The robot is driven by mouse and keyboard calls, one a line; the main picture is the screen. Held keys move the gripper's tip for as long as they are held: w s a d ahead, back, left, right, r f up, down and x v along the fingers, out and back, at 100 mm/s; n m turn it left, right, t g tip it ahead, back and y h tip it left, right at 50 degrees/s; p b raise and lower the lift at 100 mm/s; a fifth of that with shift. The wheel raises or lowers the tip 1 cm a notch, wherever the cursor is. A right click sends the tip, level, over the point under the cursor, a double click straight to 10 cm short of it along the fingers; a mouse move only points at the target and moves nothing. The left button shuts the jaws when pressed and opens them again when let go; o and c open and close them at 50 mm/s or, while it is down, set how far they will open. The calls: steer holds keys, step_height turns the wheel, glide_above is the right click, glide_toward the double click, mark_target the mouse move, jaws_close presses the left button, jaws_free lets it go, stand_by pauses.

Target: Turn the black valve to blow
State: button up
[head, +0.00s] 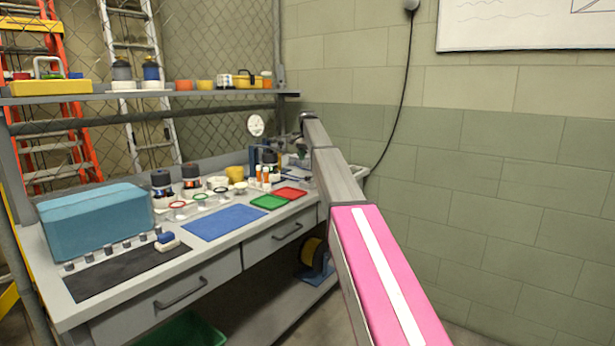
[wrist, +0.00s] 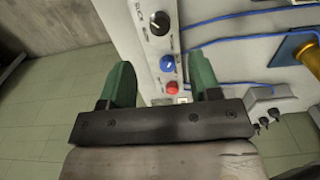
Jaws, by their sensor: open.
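The black valve (wrist: 160,23) is a round black knob with a white mark on its face, near the top of a pale panel (wrist: 139,62) in the wrist view. The black valve lies beyond the fingertips in the picture, and nothing is between the fingers' grip. In the head view my arm hides the panel's knobs.
Blue tubes (wrist: 230,42) and a brass-coloured cylinder (wrist: 312,58) lie to the right of the panel. In the head view, the workbench holds a teal box (head: 97,222), a blue mat (head: 224,222), and green (head: 269,202) and red (head: 289,193) trays. A block wall stands at right.

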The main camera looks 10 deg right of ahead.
mark_target(308, 178)
step_height(308, 178, down, 9)
steer(key=shift+r, duration=0.15)
steer(key=c, duration=0.9)
